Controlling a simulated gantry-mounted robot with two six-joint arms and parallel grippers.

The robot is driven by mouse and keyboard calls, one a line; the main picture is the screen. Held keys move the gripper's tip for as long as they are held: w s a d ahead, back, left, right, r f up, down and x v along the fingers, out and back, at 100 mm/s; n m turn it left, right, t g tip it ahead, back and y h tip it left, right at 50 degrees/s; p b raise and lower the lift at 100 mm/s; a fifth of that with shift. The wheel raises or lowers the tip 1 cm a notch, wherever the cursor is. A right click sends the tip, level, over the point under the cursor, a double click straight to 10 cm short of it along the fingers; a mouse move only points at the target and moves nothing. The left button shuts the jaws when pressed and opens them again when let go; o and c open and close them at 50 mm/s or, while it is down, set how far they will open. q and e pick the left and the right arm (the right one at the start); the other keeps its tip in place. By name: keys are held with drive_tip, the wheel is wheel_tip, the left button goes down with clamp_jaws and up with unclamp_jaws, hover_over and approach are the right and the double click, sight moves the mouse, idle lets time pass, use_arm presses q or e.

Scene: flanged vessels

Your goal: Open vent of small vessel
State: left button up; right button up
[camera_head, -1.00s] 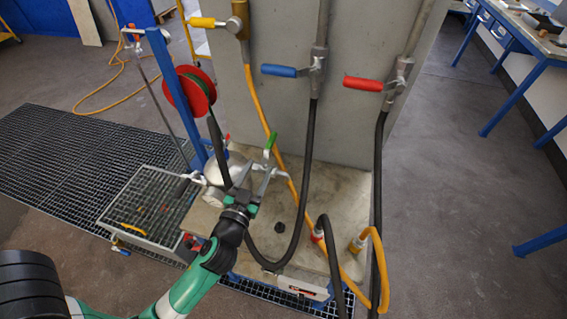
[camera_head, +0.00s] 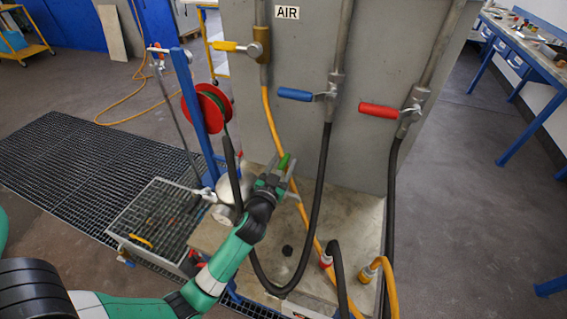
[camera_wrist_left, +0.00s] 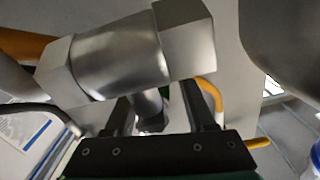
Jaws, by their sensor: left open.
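The small vessel (camera_head: 232,184) is a rounded, shiny metal body low beside the grey panel, partly hidden by my left arm. A green valve handle (camera_head: 284,161) stands up next to it. My left gripper (camera_head: 277,174) is open around or right beside the green handle; I cannot tell whether it touches. In the left wrist view the two dark fingers (camera_wrist_left: 165,117) are apart. A large silver pipe fitting (camera_wrist_left: 118,57) crosses just in front of them, with a metal stem (camera_wrist_left: 149,104) between them and a sliver of green behind. My right gripper is not in view.
Yellow (camera_head: 229,46), blue (camera_head: 295,94) and red (camera_head: 379,110) valve handles sit on the panel above. Black hoses (camera_head: 322,180) and a yellow hose hang close to my gripper. A grated tray (camera_head: 155,220) stands to the left.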

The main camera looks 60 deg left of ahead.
use_arm(q)
clamp_jaws()
idle(1.4)
